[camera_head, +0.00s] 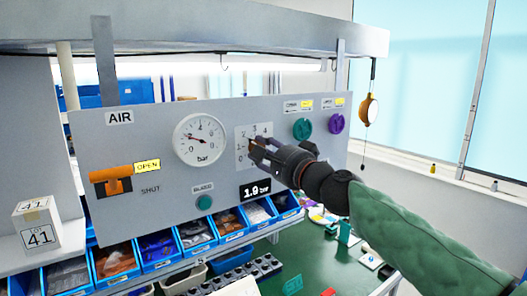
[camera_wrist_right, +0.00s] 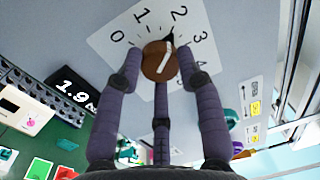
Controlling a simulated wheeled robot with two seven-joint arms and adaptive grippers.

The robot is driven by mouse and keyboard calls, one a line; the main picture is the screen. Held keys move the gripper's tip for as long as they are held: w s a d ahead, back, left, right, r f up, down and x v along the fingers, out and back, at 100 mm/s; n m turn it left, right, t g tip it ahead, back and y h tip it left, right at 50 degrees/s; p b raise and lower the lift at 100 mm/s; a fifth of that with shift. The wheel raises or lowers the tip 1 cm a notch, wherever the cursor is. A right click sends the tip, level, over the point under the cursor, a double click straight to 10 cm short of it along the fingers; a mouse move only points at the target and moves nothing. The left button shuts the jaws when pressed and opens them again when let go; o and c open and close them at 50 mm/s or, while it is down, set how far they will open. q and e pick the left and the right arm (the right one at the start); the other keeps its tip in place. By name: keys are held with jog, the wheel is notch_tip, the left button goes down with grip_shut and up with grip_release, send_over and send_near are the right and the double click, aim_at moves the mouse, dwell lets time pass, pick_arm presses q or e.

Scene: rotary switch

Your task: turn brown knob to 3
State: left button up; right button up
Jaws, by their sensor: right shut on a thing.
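In the head view the gripper mostly hides the knob. The display (camera_head: 255,190) below the dial reads 1.9 bar. My left gripper is not in view.
A pressure gauge (camera_head: 200,139) and an orange valve handle (camera_head: 112,181) are left of the dial. Green (camera_head: 302,128) and purple (camera_head: 336,123) knobs are close on its right. A teal button (camera_head: 204,202) and blue bins (camera_head: 158,250) are lower down.

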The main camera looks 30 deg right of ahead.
jog(key=shift+r+m+h+p, duration=0.1)
jog(key=shift+m+h+p, duration=0.25)
jog(key=shift+m, duration=1.6)
jog(key=shift+r+m+h+p, duration=0.15)
jog(key=shift+m+p, duration=0.3)
jog(key=shift+m, duration=1.5)
jog(key=shift+f, duration=0.15)
jog(key=o, duration=1.1)
jog(key=shift+d+f, duration=0.1)
jog(key=shift+d, duration=0.05)
jog(key=shift+o, duration=0.2)
jog(key=s, duration=1.2)
jog(key=shift+d+f, duration=0.2)
jog(key=shift+f, duration=0.15)
